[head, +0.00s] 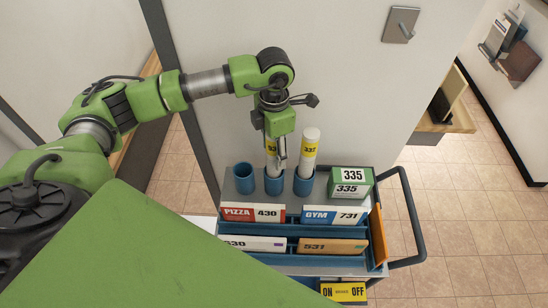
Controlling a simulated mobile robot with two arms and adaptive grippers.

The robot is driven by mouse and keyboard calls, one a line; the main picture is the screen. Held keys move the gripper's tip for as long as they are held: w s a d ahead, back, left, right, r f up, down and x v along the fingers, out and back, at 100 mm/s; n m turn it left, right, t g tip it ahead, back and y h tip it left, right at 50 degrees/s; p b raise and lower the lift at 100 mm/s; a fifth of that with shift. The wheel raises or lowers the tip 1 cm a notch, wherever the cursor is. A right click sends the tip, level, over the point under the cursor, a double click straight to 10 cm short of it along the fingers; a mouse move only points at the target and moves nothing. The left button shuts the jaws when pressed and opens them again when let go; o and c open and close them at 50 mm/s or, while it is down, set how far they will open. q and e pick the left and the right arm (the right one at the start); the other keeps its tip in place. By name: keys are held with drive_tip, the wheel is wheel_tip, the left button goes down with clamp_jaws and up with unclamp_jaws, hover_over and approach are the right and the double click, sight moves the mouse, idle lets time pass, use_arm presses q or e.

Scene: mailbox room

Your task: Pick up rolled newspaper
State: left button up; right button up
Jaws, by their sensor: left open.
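Two white rolled newspapers with yellow number bands stand upright in blue cups on the cart. The right rolled newspaper (310,148) is in plain view in its cup (304,183). The other rolled newspaper (270,160) stands in the middle cup (274,183), its upper part hidden by my left gripper. My left gripper (279,162) points down at this middle roll, with its dark fingers open beside it. I cannot tell whether they touch it. My right gripper is not in view.
The left blue cup (244,180) looks empty. A door (330,60) stands close behind. Tiled floor (450,220) is clear at right.

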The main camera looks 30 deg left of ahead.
use_arm(q)
wheel_tip(320, 180, down, 2)
drive_tip(key=c, duration=1.2)
drive_tip(key=shift+r, duration=0.1)
drive_tip(key=shift+c, duration=0.2)
